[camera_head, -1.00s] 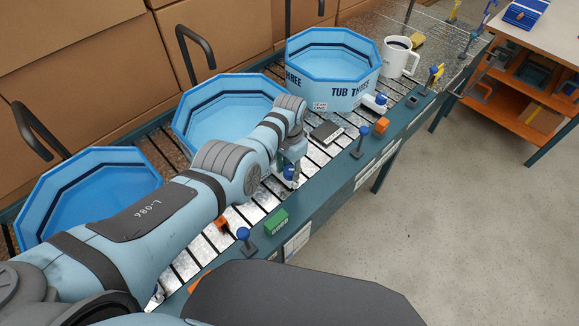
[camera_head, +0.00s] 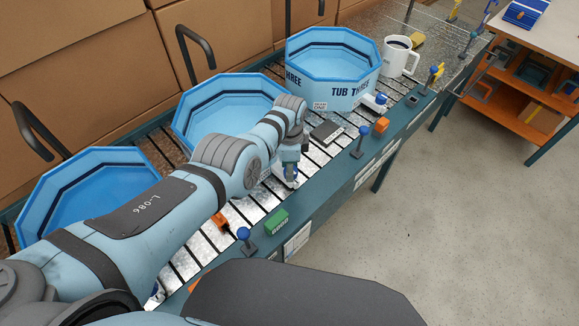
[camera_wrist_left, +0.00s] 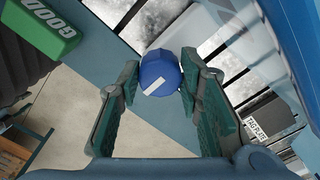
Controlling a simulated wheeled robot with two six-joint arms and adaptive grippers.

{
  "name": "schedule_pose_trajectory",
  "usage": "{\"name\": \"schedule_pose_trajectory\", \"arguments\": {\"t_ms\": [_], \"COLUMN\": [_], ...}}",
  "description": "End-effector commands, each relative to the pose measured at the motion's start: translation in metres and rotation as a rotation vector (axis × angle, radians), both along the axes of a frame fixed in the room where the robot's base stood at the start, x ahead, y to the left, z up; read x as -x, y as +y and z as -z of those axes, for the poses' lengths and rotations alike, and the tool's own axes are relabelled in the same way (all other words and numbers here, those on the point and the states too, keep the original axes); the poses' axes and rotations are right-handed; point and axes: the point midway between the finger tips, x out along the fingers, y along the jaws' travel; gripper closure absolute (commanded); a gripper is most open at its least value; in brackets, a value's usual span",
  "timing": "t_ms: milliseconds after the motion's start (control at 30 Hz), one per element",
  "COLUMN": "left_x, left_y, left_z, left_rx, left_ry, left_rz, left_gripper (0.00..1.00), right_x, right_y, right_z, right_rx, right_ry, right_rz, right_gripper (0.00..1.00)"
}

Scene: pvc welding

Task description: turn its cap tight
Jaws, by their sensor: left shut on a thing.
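The blue cap (camera_wrist_left: 160,72) with a white line on its top shows in the left wrist view between the two fingers. My left gripper (camera_wrist_left: 160,86) is shut on it, one finger on each side. In the head view my left gripper (camera_head: 291,172) points down in front of the middle tub (camera_head: 228,112), and its fingers mostly hide the cap. The line on the cap runs slantwise in the wrist view. My right gripper is not in view.
Tub three (camera_head: 332,68) stands further back, with another blue cap (camera_head: 380,99) low at its front. A third tub (camera_head: 92,197) stands nearer left. A green block (camera_head: 276,221) and blue-knobbed levers (camera_head: 361,135) line the conveyor's front rail. A mug (camera_head: 401,58) stands at the back.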

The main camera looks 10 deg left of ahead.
Motion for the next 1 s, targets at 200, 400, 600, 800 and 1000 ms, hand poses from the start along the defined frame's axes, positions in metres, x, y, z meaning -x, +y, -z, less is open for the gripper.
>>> {"name": "schedule_pose_trajectory", "arguments": {"t_ms": [200,400,600,800,1000], "left_x": [0.0038,0.0036,0.0034,0.0023,0.0016], "left_y": [-0.0021,-0.0018,-0.0016,-0.0006,-0.0002], "left_z": [0.0032,0.0030,0.0029,0.0019,0.0009], "left_rx": [0.004,0.003,0.003,0.001,0.001], "left_ry": [0.010,0.010,0.010,0.006,0.005], "left_rz": [0.034,0.037,0.037,0.035,0.034], "left_gripper": [0.95,0.95,0.61,0.47,0.47], "right_x": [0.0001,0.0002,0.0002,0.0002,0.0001], "right_y": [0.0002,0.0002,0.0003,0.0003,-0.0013], "right_z": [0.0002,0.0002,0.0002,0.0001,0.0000], "right_rx": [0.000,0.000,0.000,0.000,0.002], "right_ry": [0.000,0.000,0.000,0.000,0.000], "right_rz": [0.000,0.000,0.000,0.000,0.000], "right_gripper": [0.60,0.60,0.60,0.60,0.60]}}
